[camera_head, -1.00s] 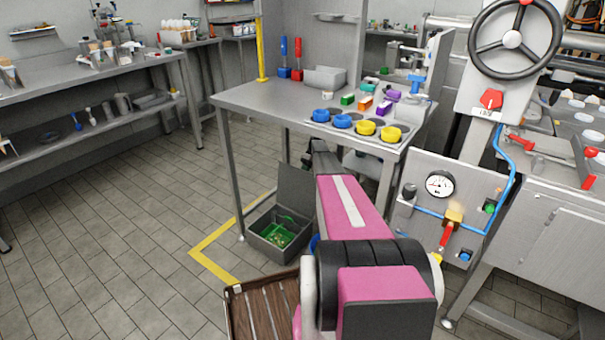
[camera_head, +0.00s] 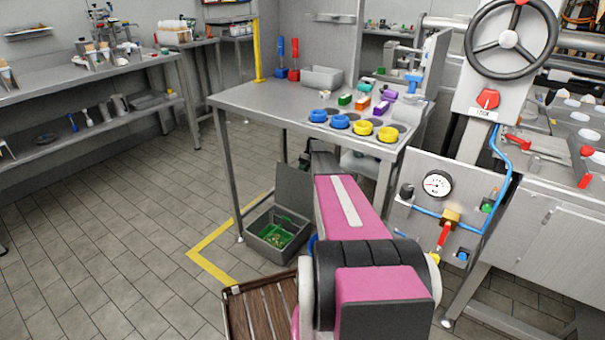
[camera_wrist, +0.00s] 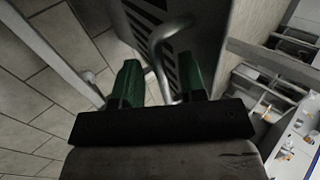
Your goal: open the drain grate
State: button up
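A low grey box (camera_head: 262,246) stands on the floor under the table, with green contents inside. A dark grey panel, which looks like the grate (camera_head: 295,188), stands raised at its back edge. In the wrist view a grey panel with black slots, likely the same grate (camera_wrist: 213,25), fills the top middle and carries a bent metal handle (camera_wrist: 158,50). My gripper (camera_wrist: 160,82) has two green fingers set apart, with the handle's lower end between them. I cannot tell whether the fingers touch it. In the head view my pink and grey arm hides the gripper.
The steel table (camera_head: 262,98) stands over the box, its legs close by. A brown slatted crate (camera_head: 262,308) lies in front. A valve panel (camera_head: 425,215) with a gauge is at right. Tiled floor at left is clear.

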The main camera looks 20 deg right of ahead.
jog(key=v, duration=1)
jog(key=s+a+r+m+t+h, duration=0.1)
jog(key=s+a+r+m+h, duration=0.1)
jog(key=s+a, duration=1.05)
jog(key=s+a+r+m+t+h, duration=0.1)
jog(key=s+a+r+m+h, duration=0.1)
jog(key=s+a, duration=1.1)
jog(key=s+a+r+m+t+h, duration=0.1)
jog(key=s+a+r, duration=0.1)
jog(key=s, duration=0.7)
jog(key=s+a+r+m+t, duration=0.1)
jog(key=s+a+r, duration=0.2)
jog(key=s, duration=0.7)
jog(key=s+a+r+m+h, duration=0.1)
jog(key=s+a+r, duration=0.1)
jog(key=s, duration=0.8)
jog(key=shift+a+r+t+h, duration=0.2)
jog(key=shift+r+t+h, duration=0.1)
jog(key=shift+t, duration=0.1)
